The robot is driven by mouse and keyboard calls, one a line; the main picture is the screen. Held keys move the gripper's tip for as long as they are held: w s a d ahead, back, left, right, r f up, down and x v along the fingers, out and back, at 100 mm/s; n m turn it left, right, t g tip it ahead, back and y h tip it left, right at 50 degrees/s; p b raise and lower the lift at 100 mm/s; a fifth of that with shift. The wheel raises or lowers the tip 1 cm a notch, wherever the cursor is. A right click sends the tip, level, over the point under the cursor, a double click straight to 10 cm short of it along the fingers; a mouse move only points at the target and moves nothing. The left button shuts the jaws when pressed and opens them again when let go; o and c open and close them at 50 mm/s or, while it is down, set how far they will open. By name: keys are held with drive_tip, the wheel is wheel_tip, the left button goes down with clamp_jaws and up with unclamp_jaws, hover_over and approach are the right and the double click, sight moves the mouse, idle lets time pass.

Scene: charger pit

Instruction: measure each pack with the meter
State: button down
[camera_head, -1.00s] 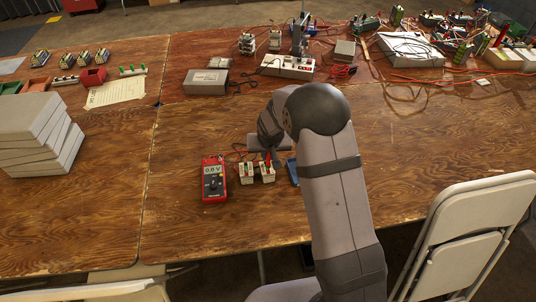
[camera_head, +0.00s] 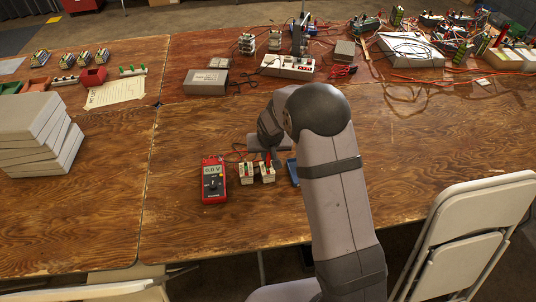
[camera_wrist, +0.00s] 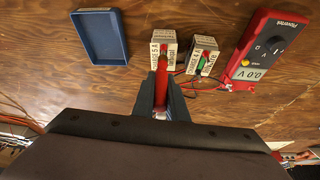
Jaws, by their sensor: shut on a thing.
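My gripper (camera_wrist: 160,90) is shut on a red probe (camera_wrist: 162,64). The probe stands over the white labelled pack (camera_wrist: 163,48) at left in the wrist view; whether its tip touches is unclear. That pack is the right one (camera_head: 267,173) in the head view. A second white pack (camera_wrist: 199,58) with a green part on top stands beside it, at left in the head view (camera_head: 246,174). The red meter (camera_wrist: 257,52) lies next to the packs, at left in the head view (camera_head: 213,182). Its display looks like 0.0 V in the wrist view. My arm partly hides the gripper in the head view.
A blue tray (camera_wrist: 100,38) lies beside the packs. Red and black leads run near the meter. A grey stack (camera_head: 38,132) stands on the left table. A power strip (camera_head: 288,67) and wired clutter are at the back. The front of the table is clear.

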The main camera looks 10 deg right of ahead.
drive_tip(key=shift+f+b, duration=0.9)
drive_tip(key=shift+b, duration=0.1)
idle(1.4)
drive_tip(key=c, duration=1.4)
unclamp_jaws()
drive_tip(key=shift+o, duration=0.2)
drive_tip(key=shift+r, duration=0.1)
wheel_tip(320, 180, up, 7)
drive_tip(key=p, duration=0.5)
drive_tip(key=shift+r, duration=0.2)
